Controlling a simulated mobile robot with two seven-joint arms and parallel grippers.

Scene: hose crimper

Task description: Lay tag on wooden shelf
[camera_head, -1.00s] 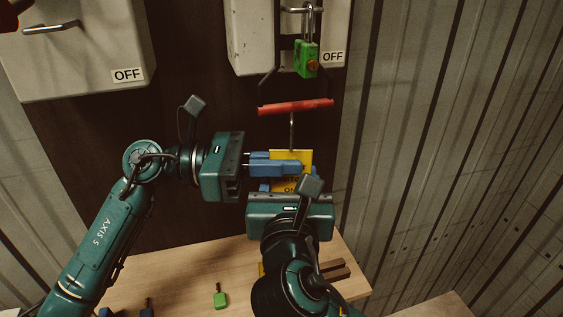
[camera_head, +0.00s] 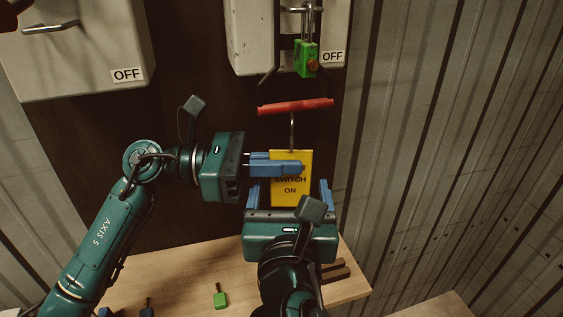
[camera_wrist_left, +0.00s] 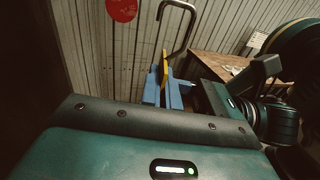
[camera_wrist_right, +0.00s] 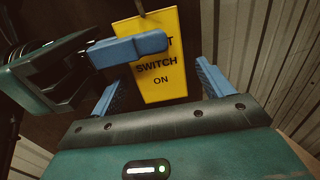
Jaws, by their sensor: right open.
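The yellow tag (camera_head: 290,197) hangs upright by a metal hook below a red bar, with "SWITCH ON" readable. My left gripper (camera_head: 285,168) reaches in from the left, its blue fingers closed on the tag's upper part, one in front and one behind. The left wrist view shows the tag (camera_wrist_left: 164,68) edge-on between these fingers. My right gripper (camera_head: 289,193) is open from below, its fingers apart on either side of the tag's lower part; the right wrist view shows a gap beside the tag (camera_wrist_right: 165,85). The wooden shelf (camera_head: 190,268) lies below, partly hidden by my arms.
The red bar (camera_head: 296,107) sits under a grey switch box with a green padlock (camera_head: 306,60). Another box marked OFF (camera_head: 75,60) is at left. A small green padlock (camera_head: 220,296) and dark blocks (camera_head: 335,272) lie on the shelf. A corrugated wall closes the right side.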

